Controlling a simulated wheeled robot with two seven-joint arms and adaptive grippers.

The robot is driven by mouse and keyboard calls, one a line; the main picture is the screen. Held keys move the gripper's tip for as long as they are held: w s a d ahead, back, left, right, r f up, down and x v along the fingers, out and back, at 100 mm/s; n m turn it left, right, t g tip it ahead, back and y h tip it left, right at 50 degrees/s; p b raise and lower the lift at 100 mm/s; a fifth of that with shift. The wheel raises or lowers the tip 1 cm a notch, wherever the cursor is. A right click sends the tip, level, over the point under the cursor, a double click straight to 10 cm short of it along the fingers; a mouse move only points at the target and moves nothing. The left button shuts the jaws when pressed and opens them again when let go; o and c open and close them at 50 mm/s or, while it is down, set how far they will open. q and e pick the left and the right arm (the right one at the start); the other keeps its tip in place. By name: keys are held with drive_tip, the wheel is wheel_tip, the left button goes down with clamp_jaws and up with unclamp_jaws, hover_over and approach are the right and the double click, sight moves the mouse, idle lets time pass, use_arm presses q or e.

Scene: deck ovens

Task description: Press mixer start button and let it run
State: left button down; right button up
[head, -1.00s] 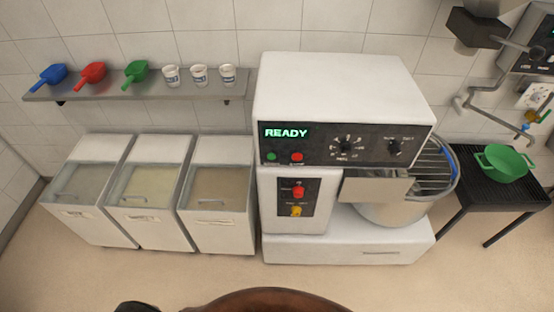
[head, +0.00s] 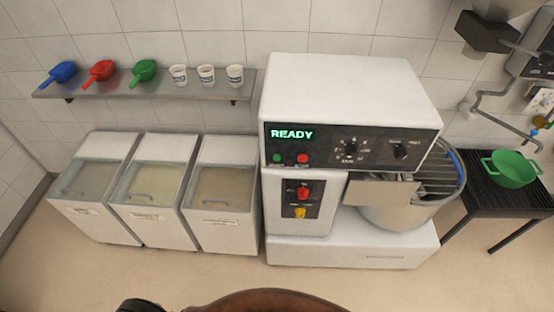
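The white mixer (head: 350,88) stands on the floor against the tiled wall, right of centre in the head view. Its display (head: 292,134) reads READY in green letters. Below the display are a green button (head: 277,158) and a red button (head: 302,159); their labels are too small to read. Two dark dials (head: 351,147) sit to the right on the same panel. A lower panel carries a red control (head: 303,194) and a yellow one (head: 303,222). The metal bowl (head: 385,215) is at the right under a wire guard. Neither gripper is in view.
Three lidded ingredient bins (head: 167,200) stand left of the mixer. A wall shelf (head: 140,91) above holds blue, red and green scoops and three cups. A dark stand (head: 487,200) with a green colander (head: 511,168) is at the right. The floor in front is clear.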

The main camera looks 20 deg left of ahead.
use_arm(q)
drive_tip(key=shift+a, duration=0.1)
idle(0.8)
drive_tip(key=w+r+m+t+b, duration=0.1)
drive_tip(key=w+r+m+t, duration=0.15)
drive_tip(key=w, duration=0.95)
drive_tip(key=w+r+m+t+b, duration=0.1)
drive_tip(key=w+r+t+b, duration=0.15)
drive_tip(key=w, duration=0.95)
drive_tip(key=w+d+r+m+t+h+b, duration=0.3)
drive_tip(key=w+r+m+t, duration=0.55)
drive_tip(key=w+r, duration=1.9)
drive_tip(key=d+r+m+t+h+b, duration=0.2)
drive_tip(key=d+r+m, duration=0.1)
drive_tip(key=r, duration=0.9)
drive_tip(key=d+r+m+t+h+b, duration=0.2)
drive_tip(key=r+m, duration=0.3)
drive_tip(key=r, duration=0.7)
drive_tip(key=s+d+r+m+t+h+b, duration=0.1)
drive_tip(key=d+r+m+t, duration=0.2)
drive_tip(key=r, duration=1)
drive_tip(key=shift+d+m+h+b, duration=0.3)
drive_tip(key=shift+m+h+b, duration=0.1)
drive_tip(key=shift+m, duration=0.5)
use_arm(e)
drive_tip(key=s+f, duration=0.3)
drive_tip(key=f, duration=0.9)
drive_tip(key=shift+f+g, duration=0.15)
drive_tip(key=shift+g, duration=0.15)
